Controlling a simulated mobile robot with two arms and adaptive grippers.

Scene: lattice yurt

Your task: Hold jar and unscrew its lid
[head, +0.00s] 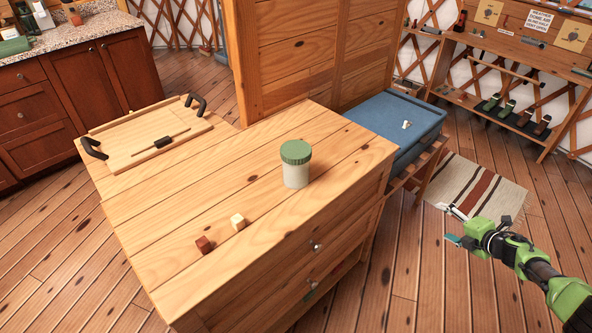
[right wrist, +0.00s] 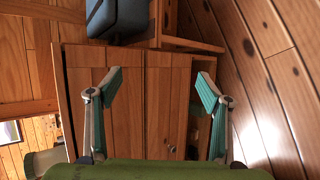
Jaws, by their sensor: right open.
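The jar (head: 296,174) stands upright on the wooden cabinet top, with a pale body and a green ribbed lid (head: 296,152) on it. My right gripper (head: 453,225) is in the air to the right of the cabinet, well apart from the jar. In the right wrist view its two teal-padded fingers (right wrist: 157,100) are spread wide with nothing between them. My left gripper is not in the head view.
The cabinet top (head: 185,240) also holds a wooden tray (head: 130,152) with black handles, a dark red cube (head: 203,245) and a cream cube (head: 238,222). A blue case (head: 385,120) sits on a bench behind the right end.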

